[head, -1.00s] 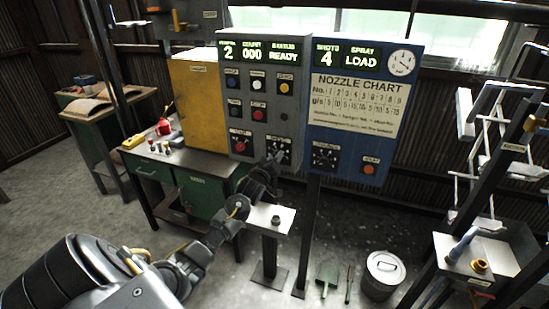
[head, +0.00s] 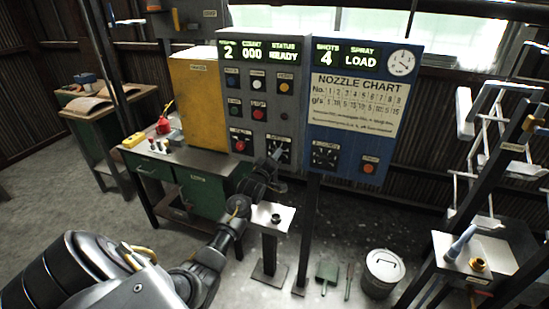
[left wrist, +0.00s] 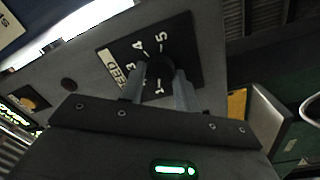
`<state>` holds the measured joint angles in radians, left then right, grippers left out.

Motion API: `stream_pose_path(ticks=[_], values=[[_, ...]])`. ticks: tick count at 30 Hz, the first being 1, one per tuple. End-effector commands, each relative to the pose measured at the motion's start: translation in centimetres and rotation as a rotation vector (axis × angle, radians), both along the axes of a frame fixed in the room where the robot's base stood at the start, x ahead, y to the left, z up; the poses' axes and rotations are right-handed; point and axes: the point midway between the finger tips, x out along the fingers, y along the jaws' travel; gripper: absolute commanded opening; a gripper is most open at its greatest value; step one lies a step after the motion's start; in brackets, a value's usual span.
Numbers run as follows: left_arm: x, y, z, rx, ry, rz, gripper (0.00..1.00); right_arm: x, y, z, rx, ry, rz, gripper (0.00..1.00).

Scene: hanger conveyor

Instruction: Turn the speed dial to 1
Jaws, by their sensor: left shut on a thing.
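The speed dial (head: 280,148) is on the lower right of the grey control panel. In the left wrist view its black plate (left wrist: 181,45) shows white numbers, with 1, 3, 4 and 5 readable and part of the word SPEED. My left gripper (head: 274,157) reaches up to the dial from below. In the left wrist view, the gripper (left wrist: 158,90) has one finger on each side of the dark knob (left wrist: 159,72) and is shut on it. The fingers hide part of the scale, and the knob's pointer cannot be made out. My right gripper is not in view.
A blue panel (head: 359,60) with a nozzle chart and another dial (head: 324,154) stands right beside the grey panel. Push buttons sit above and left of the speed dial. A small metal stand (head: 270,219) is below my gripper. The grey panel's display reads 2, 000, READY.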

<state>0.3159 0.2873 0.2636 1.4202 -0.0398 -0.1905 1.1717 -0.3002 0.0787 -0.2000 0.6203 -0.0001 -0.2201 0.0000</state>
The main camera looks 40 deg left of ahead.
Motion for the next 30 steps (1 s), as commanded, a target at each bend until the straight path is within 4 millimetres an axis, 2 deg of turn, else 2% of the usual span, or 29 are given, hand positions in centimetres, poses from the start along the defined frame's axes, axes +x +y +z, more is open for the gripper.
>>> stream_pose_path(ticks=[5,6,10,20,23,30], values=[[0.0,0.1,0.1,0.001,-0.001,0.002,0.09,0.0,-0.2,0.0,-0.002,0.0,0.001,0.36],[0.0,0.1,0.1,0.001,-0.001,0.002,0.37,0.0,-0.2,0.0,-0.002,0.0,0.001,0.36],[0.0,0.1,0.1,0.001,-0.001,0.002,0.53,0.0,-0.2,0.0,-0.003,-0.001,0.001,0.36],[-0.3,-0.1,-0.1,0.001,0.0,0.0,0.53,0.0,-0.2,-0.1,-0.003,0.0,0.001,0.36],[-1.2,-0.4,-0.2,0.002,-0.002,0.0,0.53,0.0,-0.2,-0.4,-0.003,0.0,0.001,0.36],[-5.5,-1.6,-0.6,0.003,0.0,0.001,0.53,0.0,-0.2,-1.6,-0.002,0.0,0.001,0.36]])
